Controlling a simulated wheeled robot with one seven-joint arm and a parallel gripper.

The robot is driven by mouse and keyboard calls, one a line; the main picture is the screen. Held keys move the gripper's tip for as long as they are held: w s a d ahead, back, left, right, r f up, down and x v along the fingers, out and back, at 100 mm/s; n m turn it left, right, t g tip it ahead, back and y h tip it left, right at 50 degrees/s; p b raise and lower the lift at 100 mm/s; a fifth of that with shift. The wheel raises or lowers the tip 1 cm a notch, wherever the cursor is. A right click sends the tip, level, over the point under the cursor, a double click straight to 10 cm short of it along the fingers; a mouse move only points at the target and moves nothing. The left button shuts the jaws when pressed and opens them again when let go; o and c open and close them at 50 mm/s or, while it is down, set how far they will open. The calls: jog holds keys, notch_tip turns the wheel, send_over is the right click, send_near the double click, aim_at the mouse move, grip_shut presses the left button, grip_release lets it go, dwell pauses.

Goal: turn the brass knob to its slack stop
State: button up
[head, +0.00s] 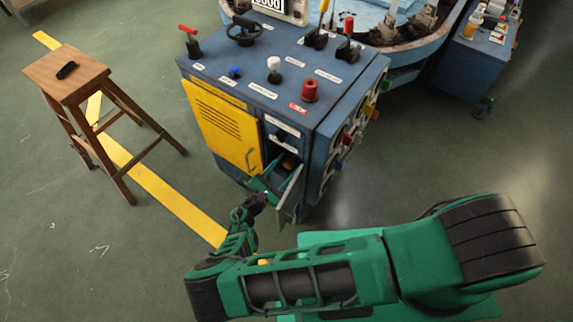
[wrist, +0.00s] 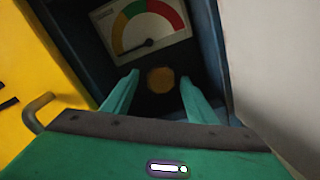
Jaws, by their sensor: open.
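The brass knob (wrist: 161,80) is a round brown-gold disc below the gauge, inside a dark open compartment of the blue cabinet. In the wrist view it shows between the two green fingers of my gripper (wrist: 158,88), which are open, one on each side of it. I cannot tell whether they touch it. In the head view my gripper (head: 269,186) reaches into the compartment opening, and a small brassy patch (head: 290,163) shows inside. The gauge (wrist: 139,28) has a white, yellow, green and red dial. Its needle points low and to the left.
The blue cabinet (head: 285,75) carries levers, knobs and a red button on top. Its yellow louvred door (head: 222,125) is left of the opening, with a handle beside my gripper. An open grey door (head: 291,197) stands close on the right. A wooden stool (head: 66,74) stands left on open floor.

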jog(key=v, duration=0.9)
jog(key=shift+a, duration=0.2)
jog(key=shift+s, duration=0.15)
